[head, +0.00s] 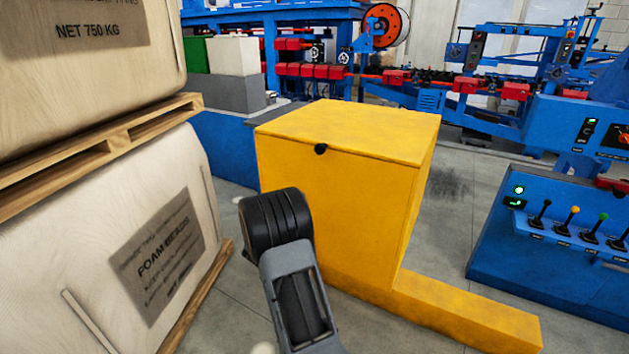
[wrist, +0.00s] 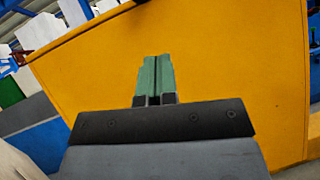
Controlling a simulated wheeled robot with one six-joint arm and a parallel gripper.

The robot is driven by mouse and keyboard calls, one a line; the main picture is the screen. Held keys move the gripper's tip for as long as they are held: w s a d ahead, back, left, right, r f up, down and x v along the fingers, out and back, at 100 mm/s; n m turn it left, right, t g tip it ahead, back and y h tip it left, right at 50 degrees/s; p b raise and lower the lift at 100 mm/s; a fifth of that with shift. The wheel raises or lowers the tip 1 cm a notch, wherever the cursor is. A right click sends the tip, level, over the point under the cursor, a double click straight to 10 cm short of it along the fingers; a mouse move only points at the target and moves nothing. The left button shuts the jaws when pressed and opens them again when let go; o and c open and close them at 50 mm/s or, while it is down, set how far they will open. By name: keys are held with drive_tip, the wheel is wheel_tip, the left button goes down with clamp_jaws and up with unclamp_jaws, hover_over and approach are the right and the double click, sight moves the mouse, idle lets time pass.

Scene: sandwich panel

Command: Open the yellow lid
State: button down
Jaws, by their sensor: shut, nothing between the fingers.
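The yellow lid (head: 355,130) is the flat top of a yellow box (head: 335,210) in the middle of the head view. It lies closed on the box. A small round black knob (head: 321,149) sits at the lid's front edge. In the wrist view the yellow box front (wrist: 225,70) fills most of the picture. My gripper (wrist: 155,62) is shut and empty, its green fingers together in front of the yellow face. Whether the fingertips touch it I cannot tell. In the head view my arm stands before the box and hides the fingers.
Large sacks (head: 135,235) on wooden pallets (head: 95,155) stand close on the left. A low yellow ledge (head: 470,315) runs out from the box to the lower right. A blue console with levers (head: 560,245) stands at right. Grey floor (head: 445,215) is clear between.

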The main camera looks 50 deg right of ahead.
drive_tip(key=shift+w+d+r+n+t+h+p, duration=0.15)
drive_tip(key=shift+w+d+r+n+t, duration=0.25)
drive_tip(key=shift+d+r, duration=1)
drive_tip(key=shift+w+d+r+n+t+h+p, duration=0.2)
drive_tip(key=shift+d+r+t, duration=0.25)
drive_tip(key=shift+d+r, duration=0.9)
drive_tip(key=shift+w+d+r+n+t+h+p, duration=0.2)
drive_tip(key=shift+d+r+n+t, duration=0.25)
drive_tip(key=shift+d+r, duration=0.9)
drive_tip(key=shift+d+f, duration=0.2)
drive_tip(key=shift+f, duration=0.05)
